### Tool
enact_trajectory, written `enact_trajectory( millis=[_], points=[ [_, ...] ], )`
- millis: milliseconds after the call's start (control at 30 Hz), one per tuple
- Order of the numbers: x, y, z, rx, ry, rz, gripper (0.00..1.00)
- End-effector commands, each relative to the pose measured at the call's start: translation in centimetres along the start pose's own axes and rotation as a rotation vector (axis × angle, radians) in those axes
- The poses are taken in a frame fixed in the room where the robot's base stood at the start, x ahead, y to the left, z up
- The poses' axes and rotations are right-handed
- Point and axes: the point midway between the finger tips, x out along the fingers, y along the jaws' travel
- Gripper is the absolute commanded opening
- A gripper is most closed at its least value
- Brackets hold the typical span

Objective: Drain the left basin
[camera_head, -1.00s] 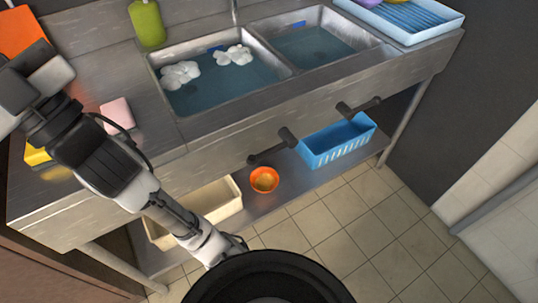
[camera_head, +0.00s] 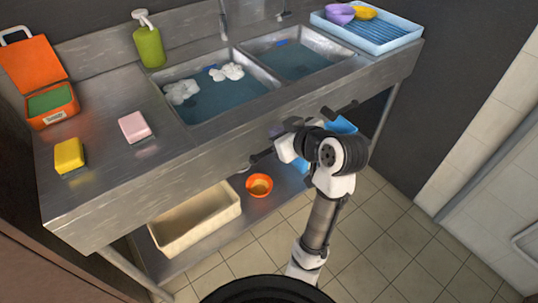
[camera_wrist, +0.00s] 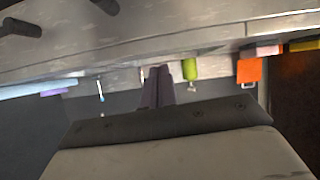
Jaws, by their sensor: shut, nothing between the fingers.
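The left basin (camera_head: 225,98) holds bluish water with white foam clumps (camera_head: 181,92). A dark lever (camera_head: 262,157) on the sink's front lies below it, partly hidden by my arm. In the wrist view, a dark lever (camera_wrist: 105,5) is cut off at the top edge. A second dark lever (camera_head: 340,108) sits further right; it also shows in the wrist view (camera_wrist: 20,27). My gripper (camera_head: 274,130) is in front of the sink's front panel near the left lever. Its fingers (camera_wrist: 158,85) are shut and empty. Contact with the lever cannot be told.
The right basin (camera_head: 297,60) also holds water. A green dispenser (camera_head: 149,45), pink sponge (camera_head: 134,127), yellow sponge (camera_head: 69,156) and orange box (camera_head: 52,105) stand on the counter. Below are a cream bin (camera_head: 195,222), orange bowl (camera_head: 259,185) and blue basket (camera_head: 343,124). The tiled floor is clear.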

Motion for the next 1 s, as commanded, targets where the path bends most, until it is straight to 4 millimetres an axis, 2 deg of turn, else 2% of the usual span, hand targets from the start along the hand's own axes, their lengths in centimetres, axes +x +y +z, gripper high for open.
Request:
enact_trajectory(
  millis=[100, 200, 633, 767, 1000],
  points=[
    [-1.6, 0.8, 2.4, 0.02, -0.064, -0.02, 0.0],
    [-2.1, 1.0, 3.4, 0.027, -0.091, -0.032, 0.0],
    [-2.0, 0.9, 3.6, 0.028, -0.099, -0.037, 0.0],
    [-0.8, 0.9, 3.7, 0.028, -0.098, -0.04, 0.0],
    [3.9, 0.6, 4.1, 0.03, -0.1, -0.042, 0.0]
  ],
)
